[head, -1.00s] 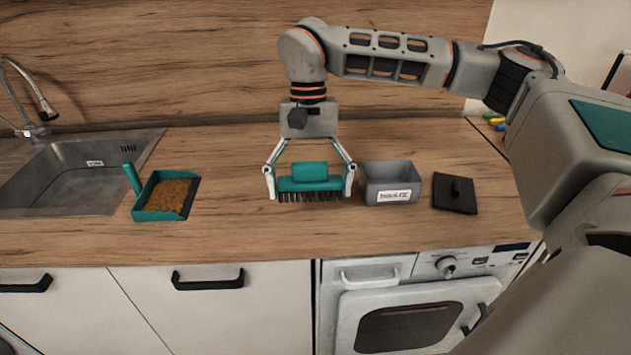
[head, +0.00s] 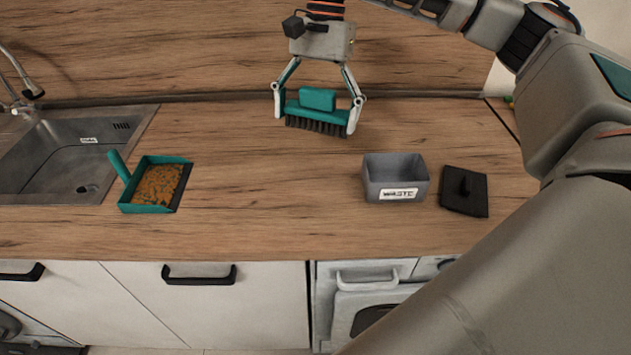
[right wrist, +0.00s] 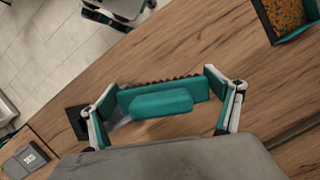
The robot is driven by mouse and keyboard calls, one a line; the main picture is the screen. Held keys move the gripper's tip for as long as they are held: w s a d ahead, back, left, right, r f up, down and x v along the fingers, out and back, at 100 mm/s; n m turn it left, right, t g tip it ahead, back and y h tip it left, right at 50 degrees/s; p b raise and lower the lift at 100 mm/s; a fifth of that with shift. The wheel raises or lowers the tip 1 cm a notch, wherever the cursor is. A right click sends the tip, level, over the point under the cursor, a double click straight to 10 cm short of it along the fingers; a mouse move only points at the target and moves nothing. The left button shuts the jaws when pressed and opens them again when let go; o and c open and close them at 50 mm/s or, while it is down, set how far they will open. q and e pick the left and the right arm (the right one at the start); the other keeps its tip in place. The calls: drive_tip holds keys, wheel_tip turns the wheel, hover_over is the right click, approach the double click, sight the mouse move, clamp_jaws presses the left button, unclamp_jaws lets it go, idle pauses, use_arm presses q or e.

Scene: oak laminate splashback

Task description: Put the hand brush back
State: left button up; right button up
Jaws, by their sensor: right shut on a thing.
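The hand brush (head: 318,108) is teal with dark bristles pointing down. My right gripper (head: 318,112) is shut on it, one finger at each end, and holds it above the back of the worktop. The right wrist view shows the brush (right wrist: 162,102) between the two fingers of the gripper (right wrist: 165,105). A teal dustpan (head: 150,207) with brown crumbs in it lies on the worktop to the left, near the sink; its corner also shows in the right wrist view (right wrist: 291,36). My left gripper is not in view.
A grey bin labelled WASTE (head: 375,188) stands open on the worktop, right of the brush. A black flat lid (head: 464,202) with a knob lies beside it. The sink (head: 75,150) is at the left. The worktop between dustpan and bin is clear.

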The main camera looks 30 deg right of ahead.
sight(313, 197)
wheel_tip(313, 197, down, 18)
drive_tip(key=shift+r, duration=0.1)
idle(0.4)
drive_tip(key=o, duration=0.8)
drive_tip(key=v, duration=1.2)
